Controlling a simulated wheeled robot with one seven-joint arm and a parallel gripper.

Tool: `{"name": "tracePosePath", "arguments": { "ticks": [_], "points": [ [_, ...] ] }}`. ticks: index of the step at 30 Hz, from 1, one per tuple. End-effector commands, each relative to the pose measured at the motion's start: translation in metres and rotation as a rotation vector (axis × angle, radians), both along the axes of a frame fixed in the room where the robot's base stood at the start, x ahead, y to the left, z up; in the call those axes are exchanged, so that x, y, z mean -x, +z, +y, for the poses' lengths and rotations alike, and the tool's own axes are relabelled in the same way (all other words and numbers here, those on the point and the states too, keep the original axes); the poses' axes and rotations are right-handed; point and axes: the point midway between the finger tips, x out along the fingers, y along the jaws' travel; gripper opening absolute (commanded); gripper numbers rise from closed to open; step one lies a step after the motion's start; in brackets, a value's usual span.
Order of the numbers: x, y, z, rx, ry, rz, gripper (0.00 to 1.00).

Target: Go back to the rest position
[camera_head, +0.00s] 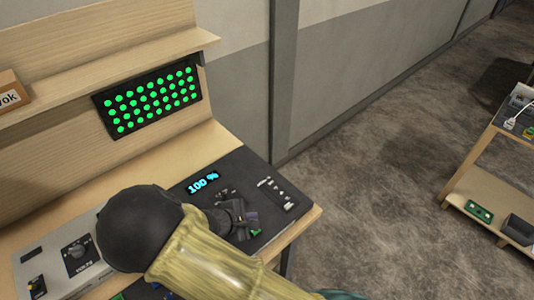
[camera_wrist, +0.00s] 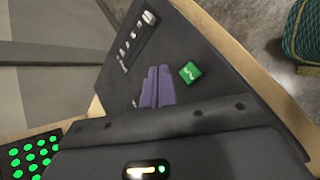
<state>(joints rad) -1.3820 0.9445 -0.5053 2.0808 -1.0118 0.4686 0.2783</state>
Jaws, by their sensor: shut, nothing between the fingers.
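My gripper (camera_wrist: 156,88) shows in the wrist view with its two purple fingers side by side, shut and empty. It is over the dark console panel (camera_wrist: 192,42), with a green button (camera_wrist: 190,73) just to the right of the fingertips. In the head view my arm reaches across the workbench and hides part of the console (camera_head: 231,165). A display reading 100 % (camera_head: 203,182) is lit blue on it. The LED board (camera_head: 150,100) on the back panel has its rows of lights all green.
A grey box with a knob (camera_head: 78,254) stands on the bench at the left. A cardboard box (camera_head: 10,97) sits on the shelf. A second table with a lower shelf (camera_head: 478,201) is at the right. A coiled teal rope-like thing (camera_wrist: 302,35) shows in the wrist view.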

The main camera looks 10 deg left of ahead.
Motion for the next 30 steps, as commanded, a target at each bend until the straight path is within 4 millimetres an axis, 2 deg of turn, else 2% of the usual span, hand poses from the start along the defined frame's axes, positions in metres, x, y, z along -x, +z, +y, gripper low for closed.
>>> {"name": "tracePosePath", "arguments": {
  "ticks": [5,8,17,30],
  "points": [
    [-0.001,0.001,-0.002,-0.005,-0.012,0.002,0.0],
    [-0.003,0.003,-0.013,-0.031,-0.063,0.016,0.0],
    [-0.004,0.024,-0.085,-0.242,-0.438,0.1,0.0],
    [0.015,0.073,-0.176,-0.619,-0.985,0.126,0.0]
  ]
}}
